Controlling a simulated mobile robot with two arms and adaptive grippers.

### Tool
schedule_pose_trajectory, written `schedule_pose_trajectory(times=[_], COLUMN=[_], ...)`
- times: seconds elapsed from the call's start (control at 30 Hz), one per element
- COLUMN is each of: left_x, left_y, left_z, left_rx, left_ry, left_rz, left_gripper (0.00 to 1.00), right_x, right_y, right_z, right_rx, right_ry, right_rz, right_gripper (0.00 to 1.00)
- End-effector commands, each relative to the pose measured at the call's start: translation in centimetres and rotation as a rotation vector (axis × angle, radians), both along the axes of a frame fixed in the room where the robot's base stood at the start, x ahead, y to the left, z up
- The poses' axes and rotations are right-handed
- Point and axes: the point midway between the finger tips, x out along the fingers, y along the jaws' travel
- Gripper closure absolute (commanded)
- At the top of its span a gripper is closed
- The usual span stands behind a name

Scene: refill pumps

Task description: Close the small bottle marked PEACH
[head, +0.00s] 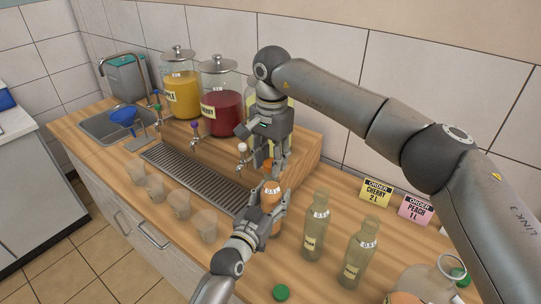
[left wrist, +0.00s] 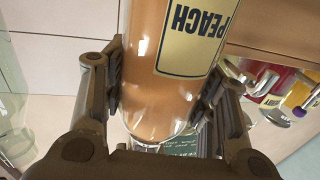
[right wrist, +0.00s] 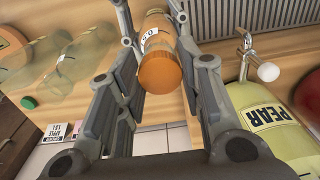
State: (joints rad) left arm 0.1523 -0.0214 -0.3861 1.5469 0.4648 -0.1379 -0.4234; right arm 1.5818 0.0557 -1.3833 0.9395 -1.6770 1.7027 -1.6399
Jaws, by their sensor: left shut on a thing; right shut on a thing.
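The PEACH bottle (head: 274,189) holds orange liquid and stands roughly upright by the drip tray; its PEACH label shows in the left wrist view (left wrist: 192,35). My left gripper (head: 268,206) is shut around its body, with one finger pad on each side. My right gripper (head: 272,165) is above the bottle. In the right wrist view, an orange cap (right wrist: 160,73) sits between its finger pads, in line with the bottle's top, just above the neck label (right wrist: 149,36). I cannot tell whether the cap is seated, since the fingers hide the join in the head view.
Two clear, empty-looking bottles (head: 315,235) (head: 359,255) stand right of the held bottle. Loose green caps (head: 281,292) (head: 458,278) and order cards (head: 376,190) (head: 415,208) are nearby. Several cups (head: 181,205) line the front edge. Dispensers (head: 221,100) stand behind the drip tray (head: 190,178).

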Motion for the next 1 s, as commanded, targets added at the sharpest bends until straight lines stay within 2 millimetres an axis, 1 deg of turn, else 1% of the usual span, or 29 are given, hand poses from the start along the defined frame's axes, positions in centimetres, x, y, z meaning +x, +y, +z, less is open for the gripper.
schedule_pose_trajectory(times=[0.47, 1.0], left_x=[0.0, 0.0], left_y=[0.0, 0.0], left_z=[0.0, 0.1], left_rx=[0.0, 0.0], left_ry=[-0.001, -0.002], left_rz=[0.001, 0.001], left_gripper=[0.9, 0.9], right_x=[0.0, 0.0], right_y=[0.0, 0.0], right_z=[0.0, -1.1], right_rx=[0.0, -0.001], right_ry=[0.0, -0.001], right_rz=[0.0, 0.002], right_gripper=[0.73, 0.73])
